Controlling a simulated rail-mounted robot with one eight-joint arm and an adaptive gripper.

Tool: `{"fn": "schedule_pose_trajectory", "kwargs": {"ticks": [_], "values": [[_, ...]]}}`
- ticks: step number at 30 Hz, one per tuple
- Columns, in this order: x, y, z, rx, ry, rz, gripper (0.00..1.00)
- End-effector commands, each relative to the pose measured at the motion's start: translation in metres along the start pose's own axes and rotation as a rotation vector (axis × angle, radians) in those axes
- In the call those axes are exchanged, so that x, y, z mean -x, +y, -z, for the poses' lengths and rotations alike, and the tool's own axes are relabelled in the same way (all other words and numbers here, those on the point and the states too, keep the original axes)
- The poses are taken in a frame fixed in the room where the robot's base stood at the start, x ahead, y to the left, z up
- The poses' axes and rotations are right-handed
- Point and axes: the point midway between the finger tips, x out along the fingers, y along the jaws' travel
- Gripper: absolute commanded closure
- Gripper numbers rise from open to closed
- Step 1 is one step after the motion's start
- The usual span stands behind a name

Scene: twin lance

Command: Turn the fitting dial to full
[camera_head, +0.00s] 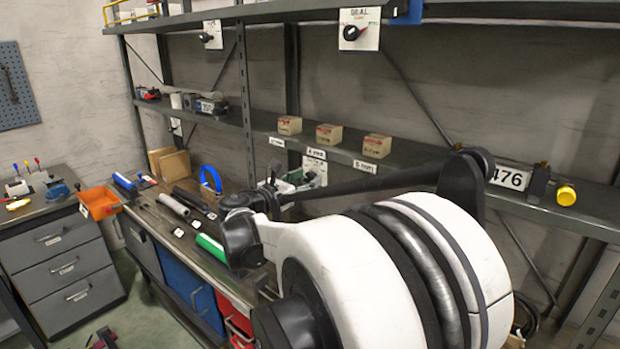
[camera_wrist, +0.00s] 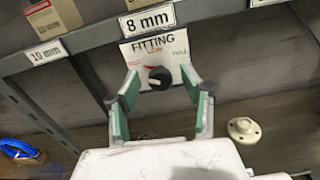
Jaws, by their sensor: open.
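The fitting dial (camera_wrist: 159,78) is a round black knob with a red mark at its upper left. It sits on a white card (camera_wrist: 143,50) printed "FITTING" and "LOW", with a small, unreadable word at the right. My gripper (camera_wrist: 159,86) is open, with one green-padded finger on either side of the knob and gaps between. I cannot tell how far the fingertips are from the card in depth. In the head view, my gripper (camera_head: 295,181) is small and partly behind my arm, near the card (camera_head: 314,168) below the shelf.
A shelf edge with an "8 mm" label (camera_wrist: 147,20) runs just above the card. A grey post (camera_wrist: 38,117) stands at the left. A pale round fitting (camera_wrist: 243,129) lies at the right. Other dial plates (camera_head: 360,30) hang higher up. Small boxes (camera_head: 328,134) stand on the shelf.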

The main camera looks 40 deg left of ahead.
Motion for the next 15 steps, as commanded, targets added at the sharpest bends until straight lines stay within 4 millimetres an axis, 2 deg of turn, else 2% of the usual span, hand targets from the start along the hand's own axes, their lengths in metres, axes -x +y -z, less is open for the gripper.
{"fn": "schedule_pose_trajectory", "kwargs": {"ticks": [7, 15], "values": [[-0.0007, 0.0000, 0.0000, 0.000, 0.000, 0.000, 0.58], [-0.0005, -0.0001, -0.0001, 0.000, 0.000, 0.000, 0.92]]}}
